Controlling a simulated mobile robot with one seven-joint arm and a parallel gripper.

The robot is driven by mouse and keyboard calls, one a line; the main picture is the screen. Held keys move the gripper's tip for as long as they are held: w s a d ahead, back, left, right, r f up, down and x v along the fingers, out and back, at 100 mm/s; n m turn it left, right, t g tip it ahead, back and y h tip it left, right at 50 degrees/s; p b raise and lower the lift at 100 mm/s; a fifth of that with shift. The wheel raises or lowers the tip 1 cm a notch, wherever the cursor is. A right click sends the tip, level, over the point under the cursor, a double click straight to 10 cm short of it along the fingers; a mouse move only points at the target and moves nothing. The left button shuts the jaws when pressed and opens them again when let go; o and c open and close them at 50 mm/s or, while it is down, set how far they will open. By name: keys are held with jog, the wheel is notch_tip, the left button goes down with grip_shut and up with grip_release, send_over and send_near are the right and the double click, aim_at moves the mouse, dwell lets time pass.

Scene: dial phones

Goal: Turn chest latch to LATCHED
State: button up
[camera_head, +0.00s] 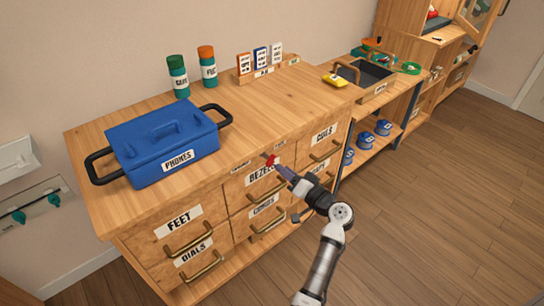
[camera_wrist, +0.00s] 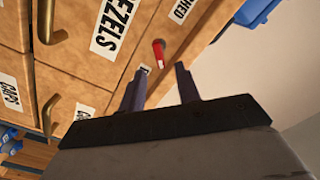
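The chest latch is a small red lever (camera_head: 271,160) on the upper front strip of the wooden drawer chest (camera_head: 92,205), above the BEZELS drawer. In the wrist view the red lever (camera_wrist: 159,57) shows just beyond the fingertips, roughly in line with the gap between them. A label ending in "HED" (camera_wrist: 182,10) is on one side of it, and a partly hidden label is on the other; I cannot read either in full. My gripper (camera_head: 281,170) is open, with fingers (camera_wrist: 159,74) apart and nothing held. I cannot tell whether a finger touches the lever.
Drawer handles (camera_head: 266,192) stick out below the latch. On the chest top are a blue PHONES box (camera_head: 150,143), two jars (camera_head: 178,76) and several cards (camera_head: 260,57). A side bench (camera_head: 395,90) with a dark bin stands to the right. Floor in front is clear.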

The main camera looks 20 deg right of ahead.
aim_at(274, 161)
jog(key=p+x, duration=0.1)
jog(key=x, duration=0.6)
jog(key=shift+f, duration=0.1)
grip_shut()
